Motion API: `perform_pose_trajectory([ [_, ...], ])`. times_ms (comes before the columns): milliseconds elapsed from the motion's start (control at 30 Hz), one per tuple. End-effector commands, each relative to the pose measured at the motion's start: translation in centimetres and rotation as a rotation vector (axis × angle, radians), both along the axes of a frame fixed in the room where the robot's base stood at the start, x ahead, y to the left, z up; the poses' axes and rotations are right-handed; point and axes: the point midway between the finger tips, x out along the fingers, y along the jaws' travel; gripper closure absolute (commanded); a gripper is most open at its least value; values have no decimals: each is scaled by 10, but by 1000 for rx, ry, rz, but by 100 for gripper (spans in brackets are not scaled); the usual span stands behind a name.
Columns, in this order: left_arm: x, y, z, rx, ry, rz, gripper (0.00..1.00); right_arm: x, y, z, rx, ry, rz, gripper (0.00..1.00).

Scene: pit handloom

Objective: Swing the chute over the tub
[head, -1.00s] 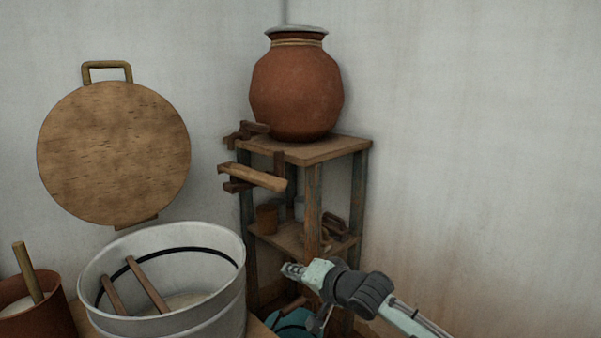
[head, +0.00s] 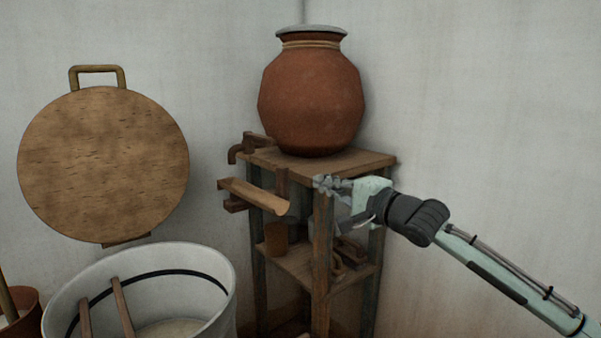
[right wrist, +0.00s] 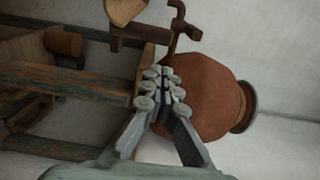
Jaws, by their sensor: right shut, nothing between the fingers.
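The chute (head: 255,197) is a short tan wooden trough on dark brown brackets at the left front of a wooden stand. It slants down slightly to the right. Its pale end (right wrist: 124,10) shows at the top of the right wrist view. The tub (head: 150,262) is a big pale grey vessel at the lower left, with a dark band inside and two wooden sticks; the chute is above and to its right. My right gripper (head: 318,183) is shut and empty, at tabletop height just right of the chute's near end, apart from it. My left gripper is not in view.
The wooden stand (head: 350,160) bears a large clay pot (head: 312,100), with a dark tap (head: 246,146) beside it. Small items lie on its lower shelf (head: 300,262). A round wooden board (head: 103,165) hangs on the left wall. The right side is open.

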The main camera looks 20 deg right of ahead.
Motion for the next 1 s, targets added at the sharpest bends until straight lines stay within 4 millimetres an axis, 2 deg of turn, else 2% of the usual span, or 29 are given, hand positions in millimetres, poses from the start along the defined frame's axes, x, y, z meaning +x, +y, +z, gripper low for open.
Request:
perform_pose_trajectory([
  [367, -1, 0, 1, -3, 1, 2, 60, 6, 2, 0, 1, 0, -1, 100],
  [533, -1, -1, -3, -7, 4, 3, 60, 30, 11, 2, 0, -1, -1, 100],
  [800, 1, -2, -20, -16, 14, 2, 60, 75, 27, 2, -2, -2, -1, 100],
  [1000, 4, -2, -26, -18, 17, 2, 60, 92, 32, 0, -2, 0, -1, 100],
])
